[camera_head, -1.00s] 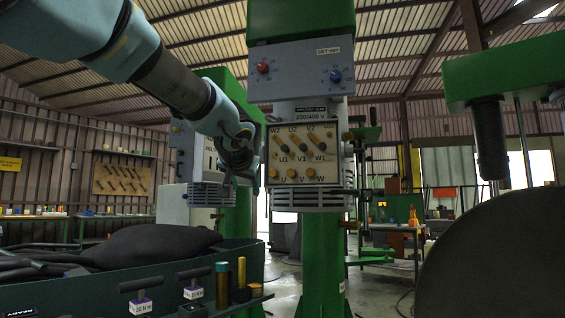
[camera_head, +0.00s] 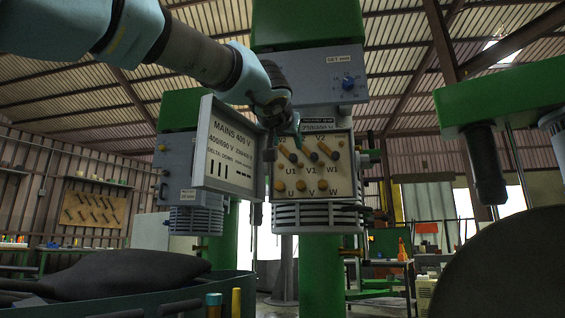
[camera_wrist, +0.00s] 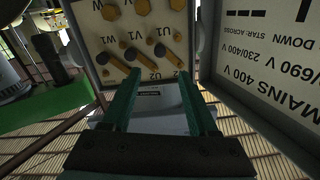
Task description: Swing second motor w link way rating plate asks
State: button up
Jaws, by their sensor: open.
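The motor's terminal board (camera_head: 304,183) is cream, marked U1, V1, W1, U2 and V2, with bare orange studs along the bottom. Several orange links lie slanted across its upper part, with dark knobs between; the middle link (camera_head: 312,156) is one. The small rating plate (camera_head: 318,126) above the board reads about 230/400 V. The open cover (camera_head: 228,150) at the left reads MAINS 400 V, 400/690 V, 230/400 V, delta down, star across. My gripper (camera_head: 297,132) is open before the board's upper edge. In the wrist view its open fingers (camera_wrist: 158,82) hold nothing and point at the upside-down board (camera_wrist: 105,30).
A second green machine (camera_head: 190,165) stands behind at the left. A dark tray (camera_head: 150,295) is in front, and a large dark round shape (camera_head: 500,265) is at the right.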

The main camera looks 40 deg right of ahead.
aim_at(293, 157)
jog(key=p+x, duration=0.3)
jog(key=x, duration=0.7)
jog(key=shift+w+d, duration=0.25)
jog(key=shift+d, duration=0.05)
grip_shut()
dwell(1.0)
